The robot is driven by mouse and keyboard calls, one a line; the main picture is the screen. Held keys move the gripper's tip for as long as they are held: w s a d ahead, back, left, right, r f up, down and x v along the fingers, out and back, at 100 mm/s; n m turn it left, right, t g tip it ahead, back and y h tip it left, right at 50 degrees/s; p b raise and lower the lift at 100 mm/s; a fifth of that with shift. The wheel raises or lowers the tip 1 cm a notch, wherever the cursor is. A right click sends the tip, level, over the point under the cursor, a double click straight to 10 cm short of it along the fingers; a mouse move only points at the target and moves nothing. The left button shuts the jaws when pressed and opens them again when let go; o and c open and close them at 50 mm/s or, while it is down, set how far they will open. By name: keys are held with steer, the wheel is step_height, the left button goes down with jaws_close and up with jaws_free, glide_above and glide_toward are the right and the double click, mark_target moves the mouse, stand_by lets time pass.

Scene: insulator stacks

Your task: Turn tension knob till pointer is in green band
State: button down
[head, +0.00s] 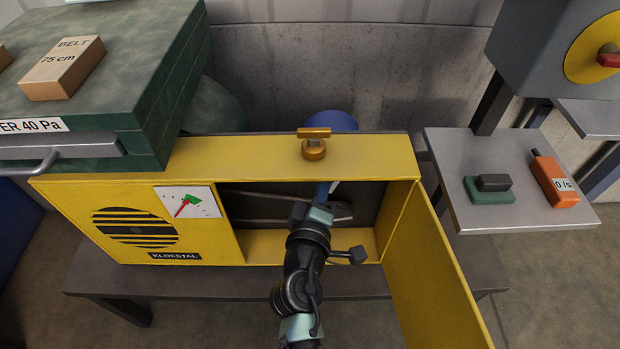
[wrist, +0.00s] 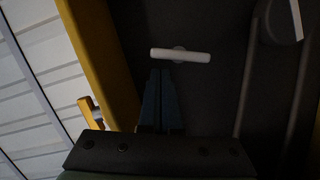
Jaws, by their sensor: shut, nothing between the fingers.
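The yellow cabinet (head: 215,230) has a white gauge (head: 205,191) with a green band (head: 194,201) and a red pointer (head: 182,209). The pointer lies beside or against the green; it is too small to tell if it is inside. A brass T-shaped knob (head: 314,148) stands on the cabinet's top and shows in the wrist view (wrist: 90,110). Inside the cabinet is a pale T-handle (wrist: 180,55); which knob sets the tension is unmarked. My gripper (wrist: 160,72) is shut and empty inside the open cabinet, its tips just short of the pale handle.
The cabinet door (head: 435,265) hangs open at the right. A green case (head: 140,80) stands at the left with a belt box (head: 63,68) on top. A grey side shelf (head: 480,150) holds a green block (head: 489,194) and an orange meter (head: 554,180). Rods (wrist: 245,80) run inside the cabinet.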

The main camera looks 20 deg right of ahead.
steer(key=shift+d+f, duration=0.15)
steer(key=shift+d, duration=0.15)
steer(key=shift+s+d+f+m+p, duration=0.1)
steer(key=shift+s+d+m+p, duration=0.1)
steer(key=shift+d+m+p, duration=0.25)
steer(key=shift+s+d+m+p, duration=0.2)
steer(key=shift+d+m, duration=0.25)
steer(key=shift+m, duration=0.2)
steer(key=shift+s, duration=0.1)
steer(key=b+v, duration=0.1)
steer(key=v, duration=1.1)
steer(key=shift+s+a+r, duration=0.25)
steer(key=shift+a+r, duration=0.1)
steer(key=shift+r, duration=0.1)
